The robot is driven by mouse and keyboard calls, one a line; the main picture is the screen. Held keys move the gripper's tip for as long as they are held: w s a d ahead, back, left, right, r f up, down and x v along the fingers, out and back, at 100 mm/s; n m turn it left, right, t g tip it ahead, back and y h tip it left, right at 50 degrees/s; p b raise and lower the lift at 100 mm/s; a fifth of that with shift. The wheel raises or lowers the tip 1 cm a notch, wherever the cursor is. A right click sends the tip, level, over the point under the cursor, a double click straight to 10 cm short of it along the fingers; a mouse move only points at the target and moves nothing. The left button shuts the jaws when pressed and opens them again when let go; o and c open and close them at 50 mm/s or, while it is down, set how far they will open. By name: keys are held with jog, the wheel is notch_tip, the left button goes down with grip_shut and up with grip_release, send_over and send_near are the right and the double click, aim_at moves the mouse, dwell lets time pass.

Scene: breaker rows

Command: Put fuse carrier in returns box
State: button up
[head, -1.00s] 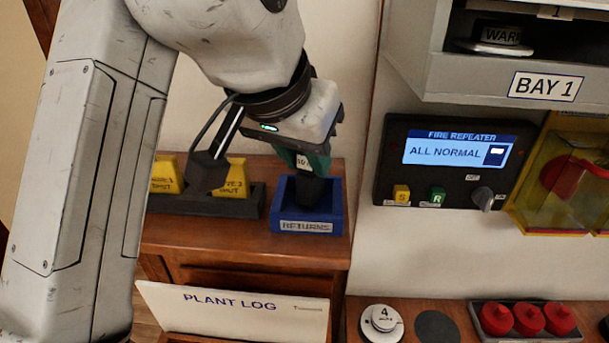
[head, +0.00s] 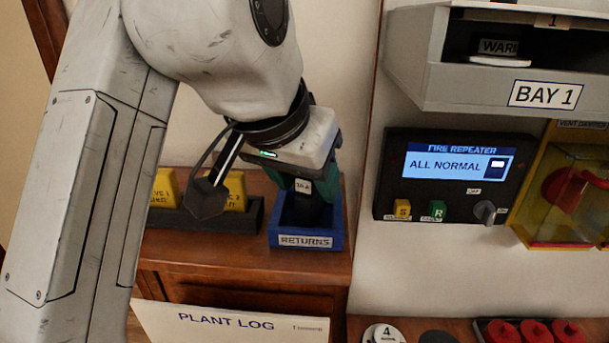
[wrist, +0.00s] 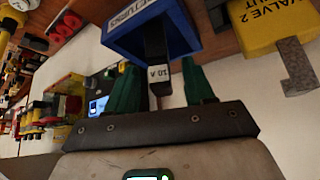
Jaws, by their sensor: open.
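The fuse carrier (head: 306,211) is a narrow black piece with a white label. In the head view its lower part is inside the blue returns box (head: 337,239). In the wrist view my gripper (wrist: 161,80) is open, with gaps beside the carrier. The carrier's lower end and the box floor are hidden.
A dark rack (head: 180,219) with yellow valve tags (head: 236,190) stands left of the box on the wooden cabinet. A plant log (head: 235,322) is below in front. The fire repeater panel (head: 447,178) and grey bay 1 housing (head: 450,88) are to the right.

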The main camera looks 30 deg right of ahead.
jog(key=shift+s+a+r+p, duration=0.1)
jog(key=shift+a+r+p, duration=0.05)
jog(key=shift+r+p, duration=0.4)
jog(key=p+v, duration=0.4)
jog(key=v, duration=0.7)
jog(key=shift+a+f, duration=0.15)
